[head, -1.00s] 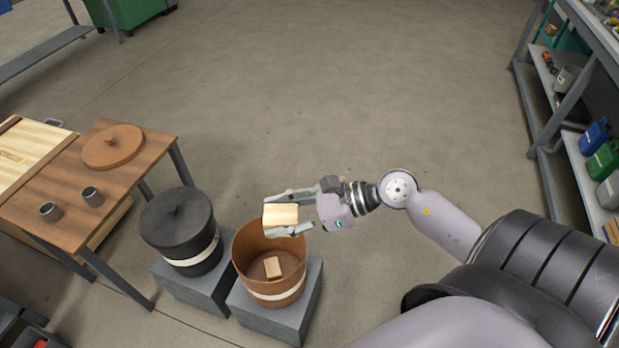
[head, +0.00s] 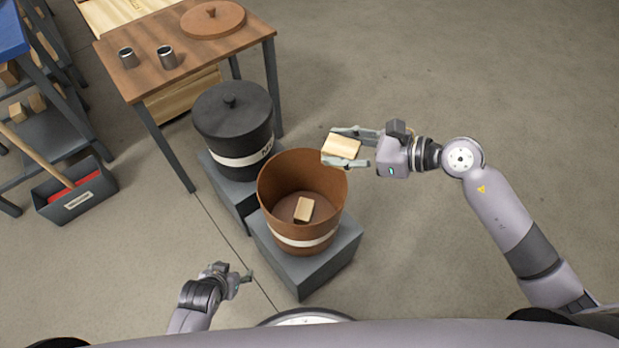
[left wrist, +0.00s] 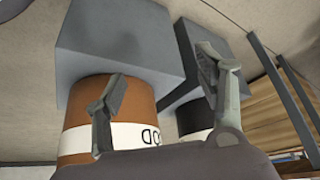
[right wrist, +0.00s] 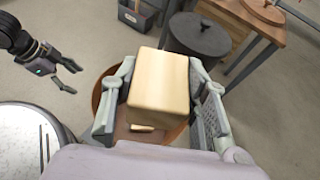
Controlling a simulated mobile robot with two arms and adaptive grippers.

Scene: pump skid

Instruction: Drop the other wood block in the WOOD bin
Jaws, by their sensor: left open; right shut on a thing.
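My right gripper (head: 350,148) is shut on a pale wood block (head: 341,146), held above the right rim of the brown open bin (head: 302,236). The held block also fills the middle of the right wrist view (right wrist: 158,84), with the bin (right wrist: 101,92) below it. Another wood block (head: 304,209) lies on the floor of the bin. In the left wrist view the bin (left wrist: 137,100) appears upside down, its white label partly hidden by a finger. My left gripper (head: 243,277) is open and empty, low in front of the bin's grey stand.
A black lidded bin (head: 232,120) stands beside the brown one on its own grey stand (head: 233,190). A wooden table (head: 190,70) holds two metal cups and a round brown lid (head: 213,19). A dark box (head: 75,190) sits left. Floor at right is clear.

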